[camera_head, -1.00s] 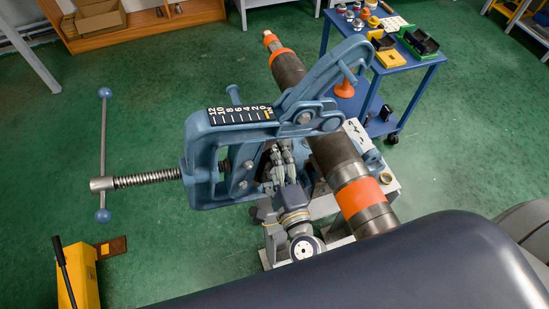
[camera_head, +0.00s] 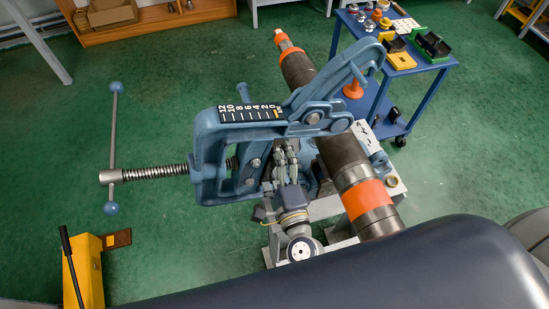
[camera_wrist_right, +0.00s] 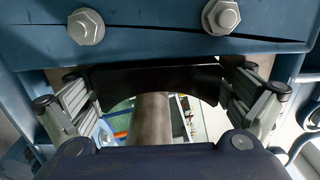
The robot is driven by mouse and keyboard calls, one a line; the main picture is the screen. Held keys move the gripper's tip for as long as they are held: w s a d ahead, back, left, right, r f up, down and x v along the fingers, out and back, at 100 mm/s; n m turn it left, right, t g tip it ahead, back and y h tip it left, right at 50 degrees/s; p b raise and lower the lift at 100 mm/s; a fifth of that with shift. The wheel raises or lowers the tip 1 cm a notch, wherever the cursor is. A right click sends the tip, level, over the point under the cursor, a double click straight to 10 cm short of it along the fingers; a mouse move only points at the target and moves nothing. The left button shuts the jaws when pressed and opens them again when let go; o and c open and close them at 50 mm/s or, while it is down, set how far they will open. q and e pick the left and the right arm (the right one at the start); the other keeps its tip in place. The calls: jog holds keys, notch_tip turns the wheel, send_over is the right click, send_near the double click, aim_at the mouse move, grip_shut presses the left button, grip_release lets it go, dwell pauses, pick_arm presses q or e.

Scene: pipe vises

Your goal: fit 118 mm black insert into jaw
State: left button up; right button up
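The blue vise (camera_head: 209,150) stands in the middle of the head view, with a scale on its upper arm. My right gripper (camera_head: 285,165) reaches up into the vise opening. In the right wrist view the black insert (camera_wrist_right: 160,78) spans the space between the two fingers of my right gripper (camera_wrist_right: 160,90), which are shut on its ends. Its upper edge lies close against the blue jaw (camera_wrist_right: 160,45) with two bolts; whether it is fully seated I cannot tell. In the head view the insert is hidden. My left gripper is not in view.
A dark pipe with orange bands (camera_head: 340,155) runs close along the right of the vise. The screw handle (camera_head: 113,145) sticks out left. A blue cart (camera_head: 400,68) with small parts stands behind right. A yellow stand (camera_head: 88,270) is front left. Green floor is clear at left.

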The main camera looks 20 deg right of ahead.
jog(key=shift+f, duration=0.1)
jog(key=s, duration=1.2)
jog(key=shift+d, duration=0.25)
jog(key=shift+a, duration=0.1)
